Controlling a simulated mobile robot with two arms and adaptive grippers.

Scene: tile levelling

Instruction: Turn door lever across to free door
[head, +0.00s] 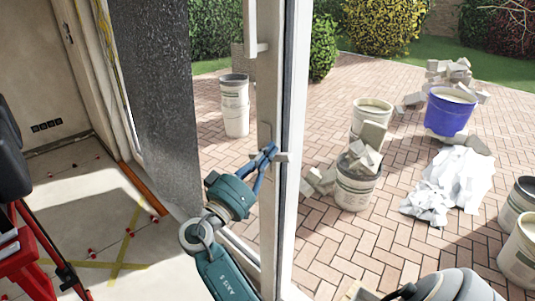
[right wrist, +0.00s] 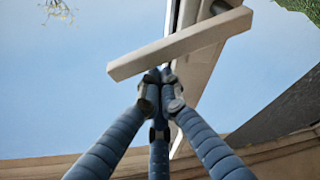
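The door is a tall pale frame (head: 271,80) standing upright mid-picture. A short pale lever (head: 282,157) sticks out sideways on it at mid-height. In the right wrist view the lever (right wrist: 180,44) is a square grey-beige bar, slanting across the door edge, with its pivot near its upper right end. My right gripper (head: 270,152) is teal with blue fingers and reaches up to the lever. In the right wrist view its fingertips (right wrist: 162,76) are drawn together at the lever's lower edge; whether they touch it is unclear. My left gripper is not in view.
A dark grey panel (head: 155,90) stands left of the door frame. A second pale handle (head: 252,38) is higher up the frame. Outside on the brick paving are a blue bucket (head: 449,112), several pale buckets and a white crumpled heap (head: 452,184). A red stand (head: 28,255) is at lower left.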

